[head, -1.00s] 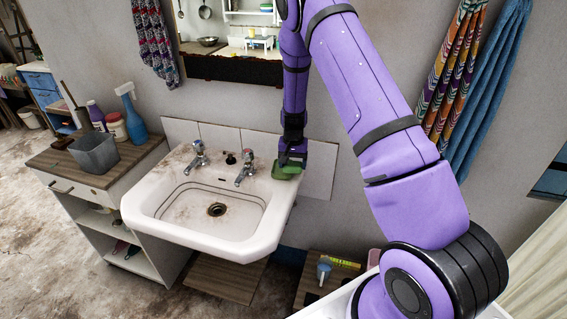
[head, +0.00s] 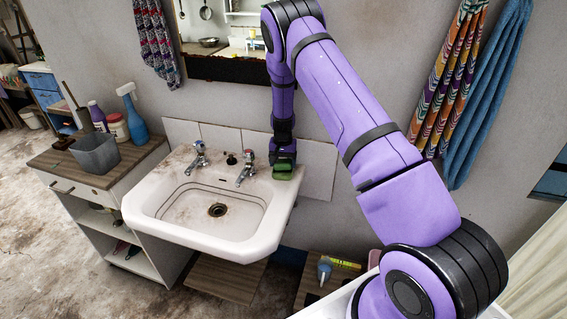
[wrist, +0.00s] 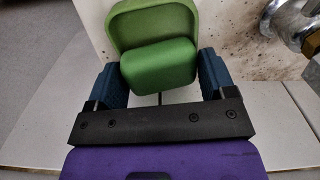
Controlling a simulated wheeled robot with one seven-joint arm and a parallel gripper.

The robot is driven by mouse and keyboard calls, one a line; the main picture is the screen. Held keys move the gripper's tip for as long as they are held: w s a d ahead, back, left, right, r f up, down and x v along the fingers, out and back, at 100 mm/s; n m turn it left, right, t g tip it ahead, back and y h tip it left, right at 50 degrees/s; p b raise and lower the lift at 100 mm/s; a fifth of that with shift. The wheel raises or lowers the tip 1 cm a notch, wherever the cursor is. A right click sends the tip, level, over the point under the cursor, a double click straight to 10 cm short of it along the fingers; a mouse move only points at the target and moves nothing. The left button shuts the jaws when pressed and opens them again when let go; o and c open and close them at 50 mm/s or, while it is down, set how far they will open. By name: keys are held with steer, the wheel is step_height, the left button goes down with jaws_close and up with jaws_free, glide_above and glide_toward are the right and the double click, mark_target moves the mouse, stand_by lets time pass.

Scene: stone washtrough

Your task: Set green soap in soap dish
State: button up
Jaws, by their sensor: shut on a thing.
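The green soap (wrist: 158,65) is a rounded block between the two blue fingers of my gripper (wrist: 160,82) in the wrist view. My gripper is shut on it. The green soap dish (wrist: 152,14) has a raised rim and sits on the sink's back right corner. In the wrist view the soap overlaps the near part of the dish; I cannot tell whether it touches the dish floor. In the head view my gripper (head: 283,160) points down right over the dish (head: 284,174), and the soap cannot be told apart from the dish there.
The white, stained sink (head: 150,212) has two taps; the right tap (head: 246,168) stands close to the left of my gripper, and it also shows in the wrist view (wrist: 296,22). A tiled splashback (head: 318,170) is behind. A cabinet (head: 65,172) with bottles stands left.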

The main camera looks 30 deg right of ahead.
mark_target(283, 162)
steer(key=o, duration=1.4)
steer(key=shift+s+f, duration=0.15)
steer(key=shift+f, duration=0.1)
steer(key=shift+r, duration=0.15)
step_height(283, 162, up, 7)
steer(key=shift+r, duration=0.15)
steer(key=s+a+r+n+t, duration=0.15)
steer(key=s+r, duration=0.35)
steer(key=r, duration=0.5)
steer(key=s+a+r+n+y, duration=0.1)
steer(key=s+a+r, duration=0.2)
steer(key=s+r, duration=0.5)
steer(key=s+a+r+n+t, duration=0.1)
steer(key=s+a+r, duration=0.15)
steer(key=r, duration=1.05)
steer(key=s+a+r+n+t, duration=0.1)
steer(key=s+r, duration=0.1)
steer(key=s, duration=0.7)
steer(key=s+a+r+n, duration=0.1)
steer(key=s+r, duration=0.1)
steer(key=s, duration=0.8)
steer(key=s+a+r+n+t+h, duration=0.1)
steer(key=s+r, duration=0.2)
steer(key=s, duration=0.6)
steer(key=shift+s+a+n+t, duration=0.25)
steer(key=shift+s+a+t, duration=0.05)
steer(key=shift+a+t, duration=0.05)
